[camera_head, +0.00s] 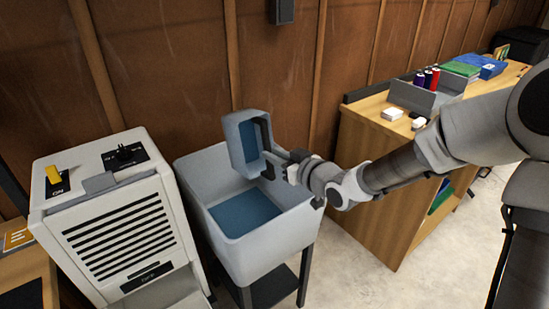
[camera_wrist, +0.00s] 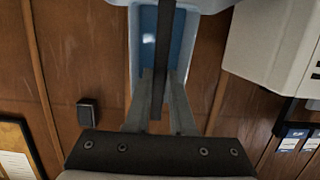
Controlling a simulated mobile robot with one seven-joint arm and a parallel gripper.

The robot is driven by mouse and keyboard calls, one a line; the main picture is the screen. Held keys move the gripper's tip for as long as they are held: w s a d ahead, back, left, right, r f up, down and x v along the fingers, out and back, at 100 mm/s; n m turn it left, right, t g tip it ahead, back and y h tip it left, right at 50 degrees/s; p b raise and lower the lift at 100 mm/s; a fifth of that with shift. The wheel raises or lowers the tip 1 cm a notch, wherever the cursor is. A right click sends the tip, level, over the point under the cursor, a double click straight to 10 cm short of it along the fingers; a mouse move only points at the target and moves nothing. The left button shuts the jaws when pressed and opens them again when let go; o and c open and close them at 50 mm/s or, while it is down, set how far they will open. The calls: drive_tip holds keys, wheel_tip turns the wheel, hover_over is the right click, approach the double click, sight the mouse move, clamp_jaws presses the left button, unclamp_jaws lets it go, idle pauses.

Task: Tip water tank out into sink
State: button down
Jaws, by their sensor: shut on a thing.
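The water tank (camera_head: 234,134) is a pale grey-white bin with blue water showing inside and a dark handle. It is tilted on its side above the back right of the sink. My gripper (camera_head: 274,164) is shut on the handle. In the wrist view the gripper (camera_wrist: 159,95) has its fingers on either side of the dark handle bar, with the tank (camera_wrist: 120,2) beyond. The sink (camera_head: 280,240) is a pale free-standing tub with blue water (camera_head: 245,212) in its bottom. I cannot tell whether water is running from the tank.
A white dehumidifier-like machine (camera_head: 125,225) with a yellow switch stands close left of the sink. A wooden cabinet (camera_head: 375,185) with cans and books on top stands to the right. The wooden wall (camera_head: 165,60) is close behind.

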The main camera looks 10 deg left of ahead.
sight(271, 165)
drive_tip(key=shift+s+d+f+t+y+b, duration=0.1)
drive_tip(key=shift+f+t+y+b, duration=0.7)
drive_tip(key=shift+b, duration=1.85)
drive_tip(key=shift+f+t+y+b, duration=0.4)
drive_tip(key=shift+f+b, duration=0.75)
drive_tip(key=shift+b, duration=1.45)
drive_tip(key=shift+f+y+b, duration=0.15)
drive_tip(key=shift+y+b, duration=0.15)
drive_tip(key=shift+b, duration=0.5)
